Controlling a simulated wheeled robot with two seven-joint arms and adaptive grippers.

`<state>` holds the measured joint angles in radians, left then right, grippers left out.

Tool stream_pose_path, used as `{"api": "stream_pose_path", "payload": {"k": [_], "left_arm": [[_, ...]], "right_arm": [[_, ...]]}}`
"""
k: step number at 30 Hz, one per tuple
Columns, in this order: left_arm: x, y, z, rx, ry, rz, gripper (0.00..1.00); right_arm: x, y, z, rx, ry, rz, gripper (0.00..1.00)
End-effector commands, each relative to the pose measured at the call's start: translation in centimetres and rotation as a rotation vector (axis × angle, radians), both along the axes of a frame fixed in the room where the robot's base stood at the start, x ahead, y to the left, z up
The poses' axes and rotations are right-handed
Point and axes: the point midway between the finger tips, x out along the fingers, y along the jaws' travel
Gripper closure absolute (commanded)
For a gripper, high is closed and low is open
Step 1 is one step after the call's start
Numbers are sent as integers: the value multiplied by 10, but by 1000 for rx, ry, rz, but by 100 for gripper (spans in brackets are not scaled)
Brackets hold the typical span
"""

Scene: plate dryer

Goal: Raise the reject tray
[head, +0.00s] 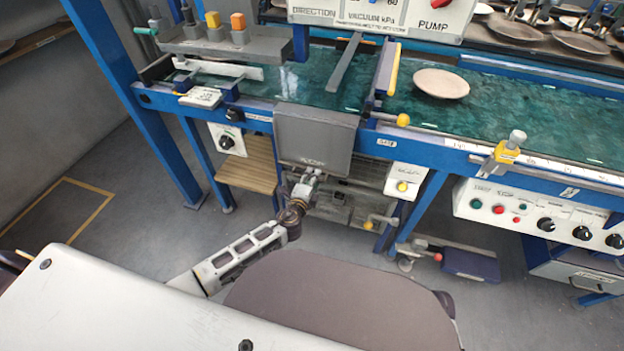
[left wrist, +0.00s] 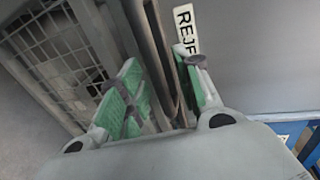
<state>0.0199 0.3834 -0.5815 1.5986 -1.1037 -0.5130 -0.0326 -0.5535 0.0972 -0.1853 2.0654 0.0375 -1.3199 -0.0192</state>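The reject tray (head: 316,138) is a grey panel hanging folded down at the front of the blue conveyor frame in the head view. In the left wrist view its grey face carries a white label (left wrist: 184,30) reading "REJE", partly covered by a finger. My left gripper (head: 308,180) is at the tray's lower edge. In the left wrist view, my left gripper's green-padded fingers (left wrist: 165,85) stand on either side of the dark tray edge. Whether both pads press on it is unclear. My right gripper is not in view.
The green belt (head: 310,85) runs above the tray, with a pale plate (head: 441,83) on it to the right. A yellow-knobbed lever (head: 390,118) sticks out beside the tray. A wire mesh (left wrist: 60,50) lies behind the fingers. A wooden shelf (head: 248,165) is left of my gripper.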

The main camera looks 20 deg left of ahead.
Motion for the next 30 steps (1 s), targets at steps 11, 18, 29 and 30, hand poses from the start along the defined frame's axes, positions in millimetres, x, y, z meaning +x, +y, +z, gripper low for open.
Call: {"api": "stream_pose_path", "payload": {"k": [11,18,29,30], "left_arm": [[0,0,0,0,0,0,100],[0,0,0,0,0,0,100],[-1,0,0,0,5,0,100],[-1,0,1,0,6,0,100]], "right_arm": [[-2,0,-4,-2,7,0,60],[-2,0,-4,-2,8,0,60],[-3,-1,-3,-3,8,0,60],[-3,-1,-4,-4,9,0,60]]}}
